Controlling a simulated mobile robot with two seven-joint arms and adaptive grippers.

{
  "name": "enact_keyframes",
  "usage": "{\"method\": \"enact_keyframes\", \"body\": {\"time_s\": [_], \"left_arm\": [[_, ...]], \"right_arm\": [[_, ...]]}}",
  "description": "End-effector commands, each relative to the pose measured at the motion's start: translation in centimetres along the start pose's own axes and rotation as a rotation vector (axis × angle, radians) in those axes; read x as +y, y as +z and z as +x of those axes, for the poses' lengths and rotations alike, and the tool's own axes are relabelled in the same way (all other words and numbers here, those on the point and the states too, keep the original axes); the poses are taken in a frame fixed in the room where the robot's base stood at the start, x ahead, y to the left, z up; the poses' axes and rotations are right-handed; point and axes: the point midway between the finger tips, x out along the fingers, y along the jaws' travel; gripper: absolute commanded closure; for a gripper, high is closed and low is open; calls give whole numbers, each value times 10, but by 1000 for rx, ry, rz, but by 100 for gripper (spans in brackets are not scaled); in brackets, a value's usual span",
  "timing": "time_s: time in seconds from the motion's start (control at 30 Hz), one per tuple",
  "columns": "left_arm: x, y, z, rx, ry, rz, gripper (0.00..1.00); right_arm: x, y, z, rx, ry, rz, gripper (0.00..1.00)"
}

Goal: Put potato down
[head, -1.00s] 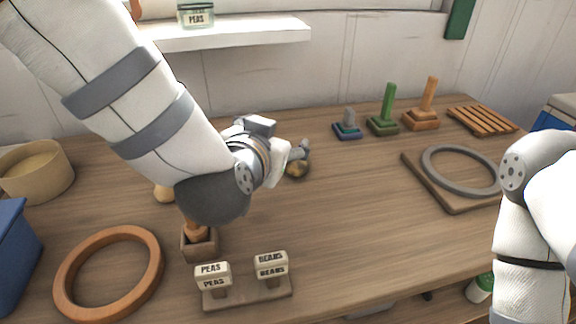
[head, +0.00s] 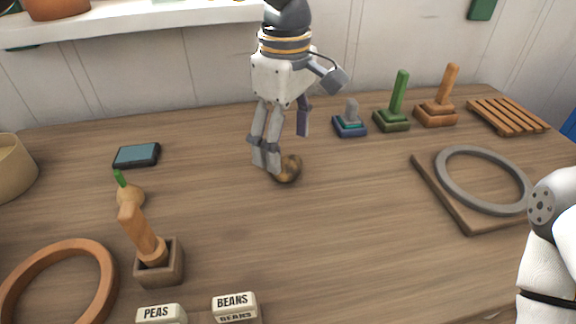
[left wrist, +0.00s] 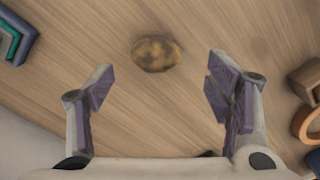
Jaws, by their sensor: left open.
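A brown potato (head: 288,169) lies on the wooden table (head: 330,225), a little behind the middle. It also shows in the left wrist view (left wrist: 156,54), ahead of the fingers and apart from them. My left gripper (head: 275,160) points down just beside the potato in the head view. In the left wrist view its two purple-padded fingers (left wrist: 160,95) are spread wide with nothing between them. My right gripper is outside the views; only part of my right arm shows at the right edge.
Stepped blocks with pegs, one blue-grey (head: 349,124), one green (head: 392,118) and one orange (head: 436,110), stand at the back right. A grey ring (head: 448,192) lies on a board. A wooden holder (head: 159,266), an orange ring (head: 105,262) and PEAS and BEANS labels (head: 234,303) are front left.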

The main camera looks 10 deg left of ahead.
Motion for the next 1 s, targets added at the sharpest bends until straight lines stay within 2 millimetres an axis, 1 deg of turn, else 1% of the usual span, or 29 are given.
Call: {"method": "enact_keyframes", "body": {"time_s": [0.03, 0.1, 0.2, 0.3, 0.47, 0.57, 0.6, 0.67, 0.7, 0.77, 0.8, 1.0], "left_arm": [[0, 0, 11, 2, -5, 1, 27], [3, -1, 25, 3, -5, 2, 27], [3, -1, 40, 3, -2, 1, 27], [3, -1, 45, 3, 1, 1, 27], [3, -1, 45, 3, 1, 1, 27], [3, -1, 45, 3, 1, 1, 47], [3, -1, 45, 3, 0, 1, 56], [3, -1, 45, 3, 0, 1, 70], [3, -1, 45, 3, 0, 1, 79], [3, -1, 45, 3, 0, 1, 79], [3, -1, 45, 3, 0, 1, 84], [3, -1, 44, 3, 0, 1, 84]], "right_arm": [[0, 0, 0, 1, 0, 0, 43], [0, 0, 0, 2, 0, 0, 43], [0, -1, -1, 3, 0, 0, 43], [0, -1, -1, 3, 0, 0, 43], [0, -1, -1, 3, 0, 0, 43], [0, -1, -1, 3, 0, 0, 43], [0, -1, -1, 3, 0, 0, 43], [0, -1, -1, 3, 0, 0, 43], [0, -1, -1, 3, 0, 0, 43], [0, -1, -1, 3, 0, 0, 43], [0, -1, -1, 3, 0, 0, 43], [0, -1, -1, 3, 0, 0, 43]]}}
